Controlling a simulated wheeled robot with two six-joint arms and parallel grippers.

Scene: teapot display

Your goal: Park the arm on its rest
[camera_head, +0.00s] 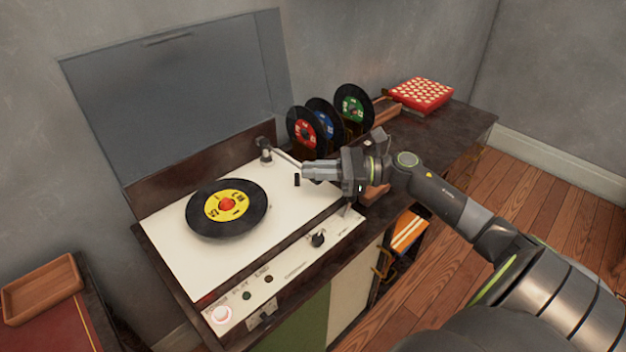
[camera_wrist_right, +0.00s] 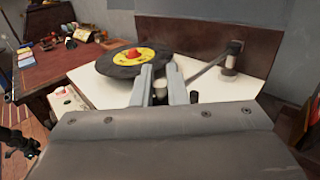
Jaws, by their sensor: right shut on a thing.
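The record player's white deck (camera_head: 190,262) carries a black record with a yellow label (camera_head: 240,196). The tonearm (camera_head: 285,159) runs from its pivot post (camera_head: 265,152) at the back of the deck to my right gripper (camera_head: 307,172). That gripper is shut on the tonearm's free end, right of the record and clear of it. In the right wrist view the tonearm (camera_wrist_right: 205,69) reaches the fingers (camera_wrist_right: 159,75), which partly hide its end. A short dark post, seemingly the rest (camera_head: 297,180), stands on the deck close by the fingertips. My left gripper is out of view.
The raised lid (camera_head: 170,90) stands behind the deck. Several upright records, including a green-labelled one (camera_head: 353,105), stand behind my right gripper. A red patterned box (camera_head: 421,95) lies at the far right. A knob (camera_head: 318,239) sticks up at the front.

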